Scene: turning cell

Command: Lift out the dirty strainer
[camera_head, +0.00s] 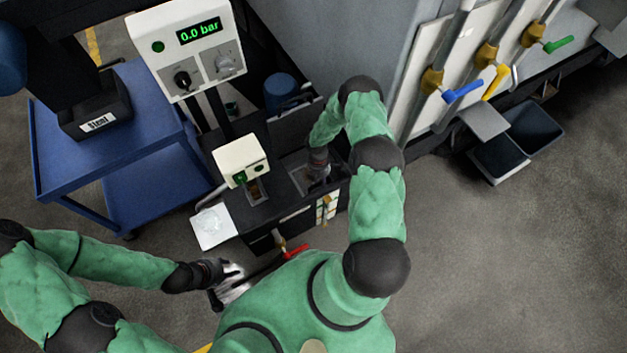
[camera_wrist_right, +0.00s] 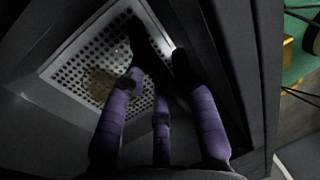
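The strainer is a light perforated metal plate (camera_wrist_right: 85,68) with a brown stain, seen in the right wrist view inside a dark rectangular well. My right gripper (camera_head: 318,172) reaches down into the opening of the dark machine housing in the head view. In the right wrist view its purple fingers (camera_wrist_right: 160,62) are spread over the right part of the plate, with dark tips apart. Whether a tip touches the plate is unclear. My left gripper (camera_head: 222,272) is low, in front of the housing, beside a pale shiny area; its finger opening is too small to judge.
A dark machine housing (camera_head: 270,212) carries a white box and a red handle (camera_head: 296,251). A white pad (camera_head: 212,227) with a clear object sits at its left. A panel reads 0.0 bar (camera_head: 199,32). A blue cart (camera_head: 100,140) stands left.

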